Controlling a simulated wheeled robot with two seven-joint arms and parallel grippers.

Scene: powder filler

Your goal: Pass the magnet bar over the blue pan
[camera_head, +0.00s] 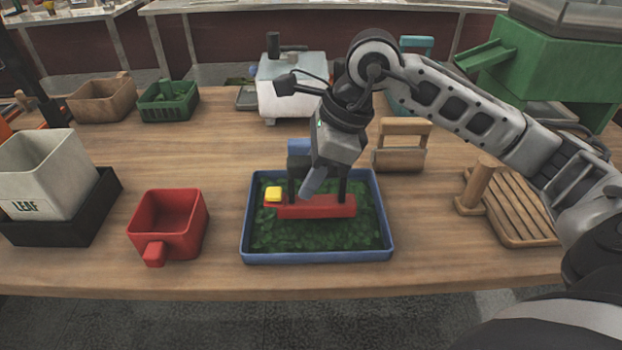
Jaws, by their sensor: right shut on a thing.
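The blue pan (318,259) sits near the front middle of the wooden table, with a layer of dark green leafy material (285,238) in it. My left gripper is not in view.
A red scoop box (168,222) stands left of the pan, and a white bin marked LEAF (38,175) stands in a black tray farther left. A slatted wooden board (515,205) lies at right. Behind are a white machine (290,85) and a wooden holder (400,155).

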